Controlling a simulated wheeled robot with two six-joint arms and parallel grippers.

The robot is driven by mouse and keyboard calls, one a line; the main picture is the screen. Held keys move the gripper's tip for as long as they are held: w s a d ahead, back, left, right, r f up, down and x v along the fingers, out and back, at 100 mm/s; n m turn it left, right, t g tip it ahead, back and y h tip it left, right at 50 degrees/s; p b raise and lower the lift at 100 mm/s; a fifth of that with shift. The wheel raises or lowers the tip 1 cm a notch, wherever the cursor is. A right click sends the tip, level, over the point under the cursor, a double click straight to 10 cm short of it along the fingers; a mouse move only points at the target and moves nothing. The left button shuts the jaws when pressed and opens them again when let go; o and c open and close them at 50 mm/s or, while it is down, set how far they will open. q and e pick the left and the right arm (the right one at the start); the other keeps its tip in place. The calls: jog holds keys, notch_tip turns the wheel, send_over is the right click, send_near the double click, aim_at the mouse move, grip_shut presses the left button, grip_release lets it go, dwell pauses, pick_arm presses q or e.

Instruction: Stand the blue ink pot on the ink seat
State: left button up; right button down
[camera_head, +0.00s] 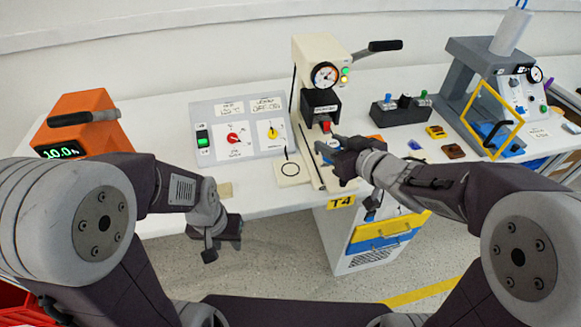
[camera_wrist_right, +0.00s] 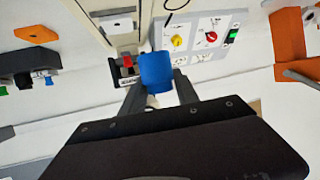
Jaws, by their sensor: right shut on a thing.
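The blue ink pot (camera_wrist_right: 156,72) is between the fingers of my right gripper (camera_wrist_right: 158,88) in the right wrist view. In the head view it shows as a small blue patch (camera_head: 326,148) at the tip of my right gripper (camera_head: 335,148), in front of the cream press (camera_head: 320,60). The gripper is shut on it, apparently above the front of the press. I cannot tell for sure which part is the ink seat. My left gripper (camera_head: 210,247) hangs empty in front of the table edge, and its finger opening is unclear.
A switch panel (camera_head: 238,128) stands left of the press, with a ringed plate (camera_head: 291,171) near its base. A red button (camera_wrist_right: 127,61) is close beside the pot. An orange machine (camera_head: 80,122) is at left. A dark switch box (camera_head: 402,112) and grey press frame (camera_head: 475,75) are at right.

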jog(key=w+a+f+b, duration=0.2)
jog(key=a+f+b, duration=0.1)
jog(key=b, duration=0.4)
send_over(290, 168)
notch_tip(290, 168, down, 4)
jog(key=shift+s+d+f, duration=0.1)
jog(key=shift+s+d, duration=0.05)
jog(key=shift+a, duration=0.2)
notch_tip(290, 168, down, 4)
jog(key=shift+f+b, duration=0.15)
jog(key=shift+b, duration=1.05)
jog(key=c, duration=0.9)
grip_release()
